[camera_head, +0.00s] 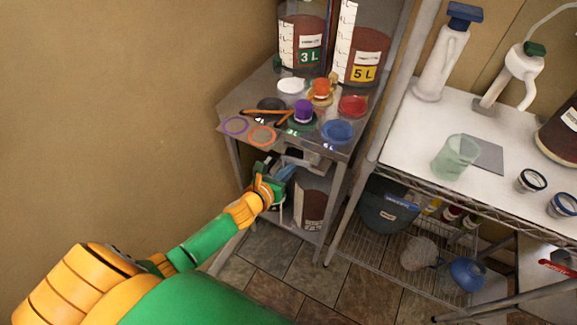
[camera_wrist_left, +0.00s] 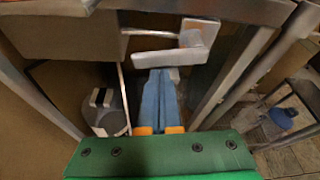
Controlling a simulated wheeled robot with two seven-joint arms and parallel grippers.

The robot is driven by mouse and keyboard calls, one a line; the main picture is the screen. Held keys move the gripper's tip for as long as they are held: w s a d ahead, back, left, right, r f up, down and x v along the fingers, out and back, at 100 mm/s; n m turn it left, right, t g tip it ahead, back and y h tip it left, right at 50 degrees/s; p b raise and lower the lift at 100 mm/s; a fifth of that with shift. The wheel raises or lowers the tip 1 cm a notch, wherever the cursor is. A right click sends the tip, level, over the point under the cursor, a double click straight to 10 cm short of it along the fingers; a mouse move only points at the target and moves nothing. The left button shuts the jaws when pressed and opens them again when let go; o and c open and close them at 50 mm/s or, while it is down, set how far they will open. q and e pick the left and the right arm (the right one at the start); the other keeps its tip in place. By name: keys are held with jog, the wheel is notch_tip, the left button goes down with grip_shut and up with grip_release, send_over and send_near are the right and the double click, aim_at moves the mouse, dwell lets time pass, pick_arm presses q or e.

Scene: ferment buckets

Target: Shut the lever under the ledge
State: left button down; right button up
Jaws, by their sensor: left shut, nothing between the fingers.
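A light grey lever (camera_wrist_left: 168,58) with a squarish mount (camera_wrist_left: 198,33) sits under the ledge of the small metal stand, at the top middle of the left wrist view. In the head view, the lever (camera_head: 303,158) shows as a pale grey shape below the stand's front edge. My left gripper (camera_head: 288,171) reaches in under the ledge from the left. Its blue fingers (camera_wrist_left: 159,78) are shut with nothing between them. Their tips are just below the lever, and I cannot tell whether they touch it. My right gripper is not in view.
The stand's top (camera_head: 262,92) holds several coloured lids and rings, with two marked buckets behind. A labelled container (camera_wrist_left: 104,112) is beside my fingers on the lower level. The stand's legs (camera_wrist_left: 238,72) flank the opening. A white shelf (camera_head: 420,130) with bottles stands at right.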

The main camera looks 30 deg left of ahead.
pick_arm(q)
jog(key=shift+w+f, duration=0.1)
jog(key=shift+a+r+m+y+p, duration=0.15)
jog(key=shift+r+m+y+p, duration=0.15)
jog(key=shift+r+m+p, duration=0.45)
jog(key=shift+a+r+y, duration=0.1)
jog(key=shift+r+y, duration=0.1)
jog(key=shift+y, duration=0.1)
jog(key=shift+w, duration=0.1)
jog(key=shift+r, duration=0.1)
